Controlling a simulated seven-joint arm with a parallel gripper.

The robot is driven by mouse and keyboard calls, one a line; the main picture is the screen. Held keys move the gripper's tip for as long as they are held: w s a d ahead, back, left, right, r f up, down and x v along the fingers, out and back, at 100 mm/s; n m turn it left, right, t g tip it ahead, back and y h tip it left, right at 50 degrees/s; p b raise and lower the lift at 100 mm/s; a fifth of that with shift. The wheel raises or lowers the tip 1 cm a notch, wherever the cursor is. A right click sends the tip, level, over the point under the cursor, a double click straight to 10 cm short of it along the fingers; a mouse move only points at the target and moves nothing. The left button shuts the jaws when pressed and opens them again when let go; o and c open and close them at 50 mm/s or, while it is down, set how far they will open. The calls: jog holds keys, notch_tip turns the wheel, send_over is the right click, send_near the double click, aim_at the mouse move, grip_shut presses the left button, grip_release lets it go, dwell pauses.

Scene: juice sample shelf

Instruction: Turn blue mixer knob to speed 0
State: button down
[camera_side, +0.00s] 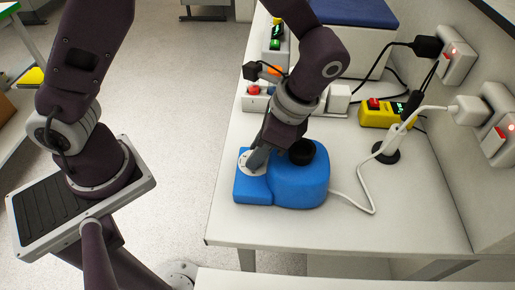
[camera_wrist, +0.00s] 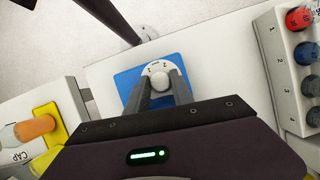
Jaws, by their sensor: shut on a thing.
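The blue mixer (camera_side: 300,188) stands on the white bench near its front edge, with a round black top. Its dial (camera_side: 244,165) is white with dark marks. In the wrist view the blue mixer body (camera_wrist: 128,82) shows around the white dial (camera_wrist: 159,65), with the pale round knob (camera_wrist: 160,80) at its middle. My gripper (camera_wrist: 161,86) points down at the dial, with one finger on each side of the knob, shut on it. In the side view my gripper (camera_side: 257,160) partly covers the dial and knob. I cannot read the knob's speed setting.
A white cable runs from the mixer to wall sockets (camera_side: 480,110). A yellow device (camera_side: 385,112) and a black round base (camera_side: 385,152) stand behind it. A numbered block with coloured knobs (camera_wrist: 302,65) and an orange-capped item (camera_wrist: 35,128) flank the wrist view. The front right bench is clear.

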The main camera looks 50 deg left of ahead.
jog(key=shift+w+n+g+h, duration=0.1)
jog(key=shift+n+g+h, duration=0.5)
jog(key=shift+n, duration=1.4)
jog(key=c, duration=1.1)
grip_release()
